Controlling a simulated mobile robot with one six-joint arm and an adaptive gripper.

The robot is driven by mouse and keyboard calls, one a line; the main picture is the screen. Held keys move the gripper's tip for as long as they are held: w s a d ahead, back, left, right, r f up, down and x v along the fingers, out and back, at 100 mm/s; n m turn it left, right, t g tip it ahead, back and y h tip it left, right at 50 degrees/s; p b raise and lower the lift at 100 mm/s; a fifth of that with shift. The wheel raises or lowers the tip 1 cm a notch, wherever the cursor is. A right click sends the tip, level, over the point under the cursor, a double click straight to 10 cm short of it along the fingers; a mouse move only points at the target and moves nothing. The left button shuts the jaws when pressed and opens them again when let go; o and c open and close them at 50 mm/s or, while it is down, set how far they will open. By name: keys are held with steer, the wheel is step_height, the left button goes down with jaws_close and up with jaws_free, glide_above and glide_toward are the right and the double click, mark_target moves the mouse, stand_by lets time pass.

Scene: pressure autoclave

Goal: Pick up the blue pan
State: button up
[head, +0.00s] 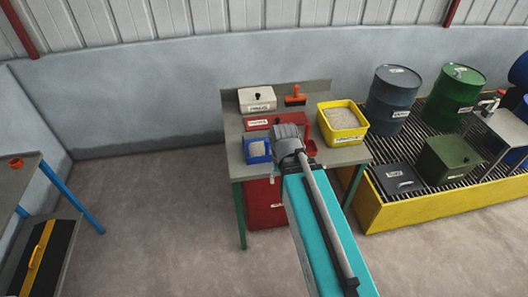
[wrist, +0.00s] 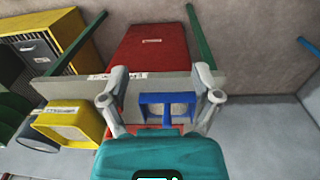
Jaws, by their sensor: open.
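The blue pan (head: 257,158) sits on the left front part of the grey worktable (head: 232,118) in the head view, with something pale showing inside its blue rim. In the wrist view the blue pan (wrist: 148,99) appears between the two fingers, near the table edge. My gripper (wrist: 161,75) is open, its grey fingers spread to either side of the pan in the picture. The gap between fingers and pan cannot be judged. In the head view my arm's wrist end is just right of the pan, and the fingers are mostly hidden.
On the table stand a yellow tub (head: 345,134) with pale contents, a white box (head: 257,100), an orange-handled brush (head: 295,97) and a red box (head: 258,124). A red bin (head: 264,205) sits below. A yellow-edged spill pallet (head: 400,213) with drums is at right.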

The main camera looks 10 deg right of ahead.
steer(key=w+d+f+m+h+b, duration=0.2)
steer(key=w+f+m+h+b, duration=0.1)
steer(key=w+f+h+b, duration=0.25)
steer(key=m+t+h+b, duration=0.8)
steer(key=m+h+b, duration=0.2)
steer(key=b, duration=1.4)
glide_toward(267, 143)
steer(key=a+f, duration=0.1)
steer(key=a, duration=0.2)
steer(key=shift+s+a+f, duration=0.1)
steer(key=shift+f, duration=0.1)
steer(key=x, duration=0.8)
steer(key=shift+d, duration=0.35)
steer(key=shift+r, duration=0.1)
steer(key=shift+x, duration=2.65)
